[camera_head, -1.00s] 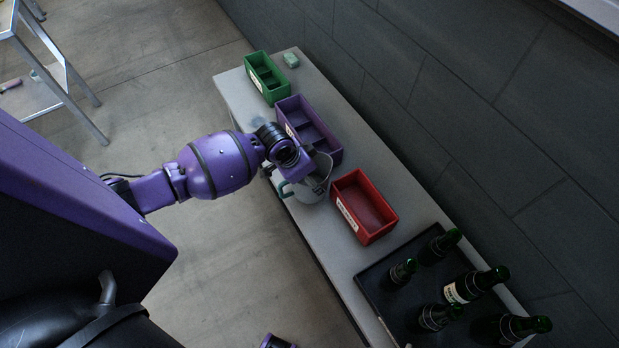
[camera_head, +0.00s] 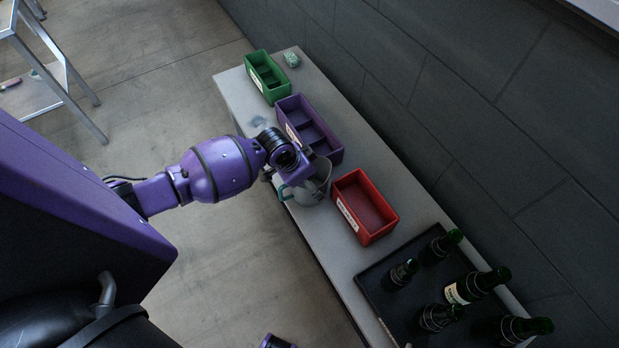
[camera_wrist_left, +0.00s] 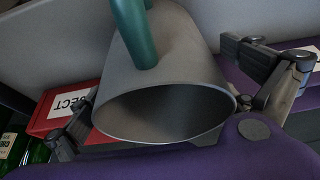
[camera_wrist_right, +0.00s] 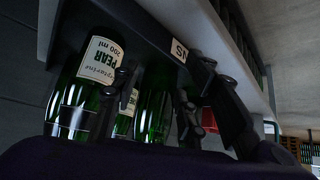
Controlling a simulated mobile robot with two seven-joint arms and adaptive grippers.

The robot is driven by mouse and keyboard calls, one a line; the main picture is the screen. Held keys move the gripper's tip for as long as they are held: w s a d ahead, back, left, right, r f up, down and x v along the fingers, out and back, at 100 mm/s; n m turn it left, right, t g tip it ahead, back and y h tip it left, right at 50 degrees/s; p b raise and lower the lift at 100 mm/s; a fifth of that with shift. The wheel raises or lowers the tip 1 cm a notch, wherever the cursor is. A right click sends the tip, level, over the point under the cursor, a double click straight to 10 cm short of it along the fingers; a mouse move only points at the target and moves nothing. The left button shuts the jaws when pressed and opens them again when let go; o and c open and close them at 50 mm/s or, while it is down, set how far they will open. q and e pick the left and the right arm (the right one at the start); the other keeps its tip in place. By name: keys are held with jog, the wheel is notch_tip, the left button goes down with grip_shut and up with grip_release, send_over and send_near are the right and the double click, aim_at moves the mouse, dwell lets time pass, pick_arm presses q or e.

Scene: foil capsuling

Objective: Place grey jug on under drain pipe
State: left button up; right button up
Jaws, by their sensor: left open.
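The grey jug (camera_head: 319,187) stands on the bench between the purple bin and the red bin, partly covered by my left gripper (camera_head: 305,172). Its teal handle (camera_head: 286,192) points to the front left. In the left wrist view the jug's wide mouth (camera_wrist_left: 165,115) faces the camera, with the handle above. The left gripper's fingers (camera_wrist_left: 168,90) stand apart on either side of the jug; I cannot tell if they touch it. In the right wrist view my right gripper (camera_wrist_right: 155,95) has its fingers apart, with bottles beyond. No drain pipe can be made out.
The grey bench (camera_head: 330,250) runs along a dark wall. On it are a green bin (camera_head: 265,82), a purple bin (camera_head: 325,158), a red bin (camera_head: 378,232), a pale green block (camera_head: 292,59) and a black tray (camera_head: 372,292) with several green bottles. A stepladder (camera_head: 62,85) stands at left.

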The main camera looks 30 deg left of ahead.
jog(key=shift+w+r+p, duration=0.2)
jog(key=shift+r+p, duration=0.65)
jog(key=shift+r, duration=0.1)
pick_arm(q)
jog(key=v, duration=1.2)
pick_arm(e)
jog(key=shift+s, duration=0.1)
